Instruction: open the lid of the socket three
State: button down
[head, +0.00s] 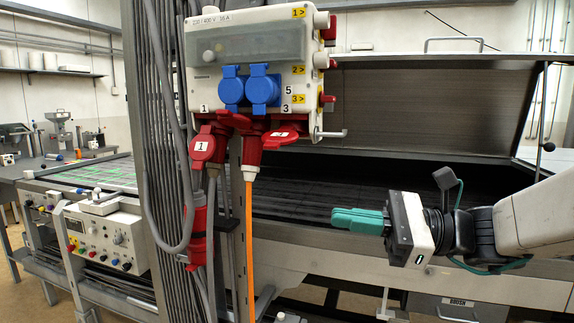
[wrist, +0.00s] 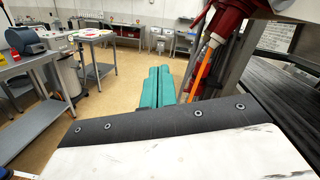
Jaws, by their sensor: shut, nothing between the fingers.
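The off-white socket box (head: 250,20) hangs on a post in the upper middle of the head view. Two blue lidded sockets (head: 262,88) are on its front, both lids down. Red sockets are on its underside, below printed numbers 1 and 3. The red lid (head: 283,136) below the 3 juts to the right; its small label is hard to read.
A red lid marked 1 (head: 203,147) and a grey cable with a red connector (head: 197,230) hang at left. The open dryer hood (head: 430,110) is behind. The orange cable (wrist: 203,70) passes close right of my fingers in the wrist view.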

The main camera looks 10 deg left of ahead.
aim_at(278, 139)
jog(key=w+a+r+m+t+y, duration=0.1)
jog(key=w+a+r+m, duration=0.1)
jog(key=a+r, duration=0.5)
jog(key=shift+w+a+r+y, duration=0.3)
jog(key=shift+w+a+y, duration=0.1)
jog(key=shift+a, duration=1.35)
